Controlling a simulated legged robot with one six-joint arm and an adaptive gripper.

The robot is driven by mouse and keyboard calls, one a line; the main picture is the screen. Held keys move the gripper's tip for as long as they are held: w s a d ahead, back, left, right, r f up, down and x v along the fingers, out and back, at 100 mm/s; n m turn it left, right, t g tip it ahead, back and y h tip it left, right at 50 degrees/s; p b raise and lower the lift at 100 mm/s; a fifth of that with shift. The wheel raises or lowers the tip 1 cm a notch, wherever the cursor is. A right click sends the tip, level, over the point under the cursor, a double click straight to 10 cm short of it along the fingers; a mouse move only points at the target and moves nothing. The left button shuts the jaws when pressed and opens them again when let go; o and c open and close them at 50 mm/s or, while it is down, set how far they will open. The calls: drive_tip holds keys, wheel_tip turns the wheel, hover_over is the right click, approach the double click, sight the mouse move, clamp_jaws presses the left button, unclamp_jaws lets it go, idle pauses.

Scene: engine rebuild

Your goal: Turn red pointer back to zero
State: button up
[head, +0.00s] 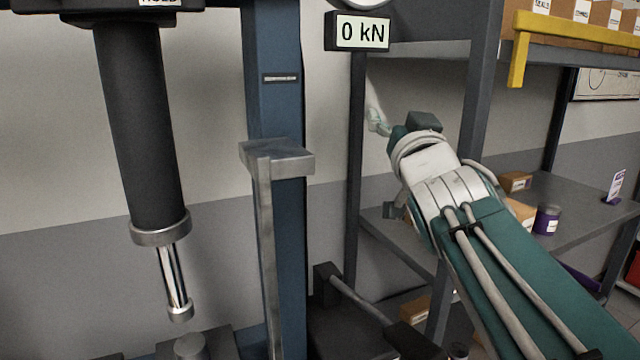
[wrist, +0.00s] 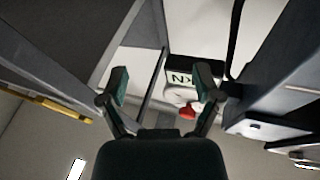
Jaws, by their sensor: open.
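The round white gauge (head: 362,2) is cut off by the top edge of the head view, so its pointer is hidden there. In the wrist view a pale rounded part (wrist: 177,95), probably the gauge, shows beyond my gripper (wrist: 161,82). A small red part (wrist: 187,112) lies against it, too small to tell whether it is the pointer. My gripper is open with nothing between its two fingers. In the head view my gripper (head: 377,122) is below the gauge, apart from it, and its fingers are hard to make out.
The force display (head: 362,33) reads 0 kN and sits just below the gauge. The blue press column (head: 272,110) and black cylinder (head: 140,125) stand left. A shelf unit (head: 480,85) with a yellow bracket (head: 518,58) is on the right, close to my arm.

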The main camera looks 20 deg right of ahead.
wheel_tip(320, 180, down, 10)
drive_tip(key=a+g, duration=0.2)
drive_tip(key=g, duration=0.1)
drive_tip(key=shift+s+a+r+g+y, duration=0.2)
drive_tip(key=shift+s+r+g+y, duration=0.1)
drive_tip(key=shift+g, duration=0.1)
drive_tip(key=shift+r, duration=0.1)
